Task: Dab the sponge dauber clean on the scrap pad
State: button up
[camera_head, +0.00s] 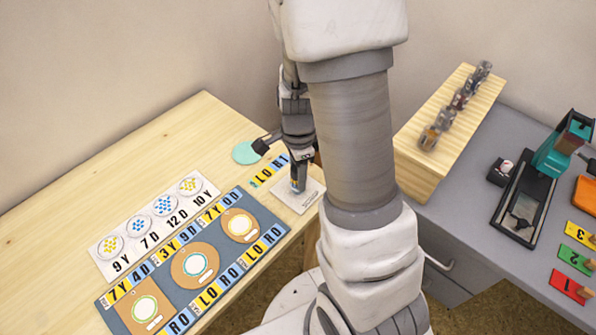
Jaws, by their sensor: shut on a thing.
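The scrap pad (308,201) is a pale, flat square near the right edge of the light wooden table (60,215). My gripper (299,158) points down over the pad and is shut on the sponge dauber (298,182), a small dark upright piece with a lighter band. The dauber's lower end appears at the pad's surface; I cannot tell whether it touches or hovers just above. The sponge face is hidden underneath. My arm hides part of the area to the right of the pad.
A blue board (120,309) with cork-coloured shapes and label strips lies in front left, beside a white card (103,259) with dotted circles. A teal disc (244,153) lies behind. Right are a wooden block (412,160) carrying several small items, a black tray (510,222) and coloured numbered cards (576,258).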

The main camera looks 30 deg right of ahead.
jog(key=shift+f+b, duration=0.3)
jog(key=shift+f, duration=0.35)
dwell(1.6)
jog(key=shift+r, duration=0.1)
jog(key=shift+r+p, duration=0.5)
jog(key=shift+p, duration=0.15)
notch_tip(320, 180, up, 5)
jog(key=p, duration=0.4)
jog(key=shift+f+p, duration=0.15)
jog(key=shift+p, duration=0.15)
jog(key=shift+f, duration=0.1)
jog(key=shift+w, duration=0.1)
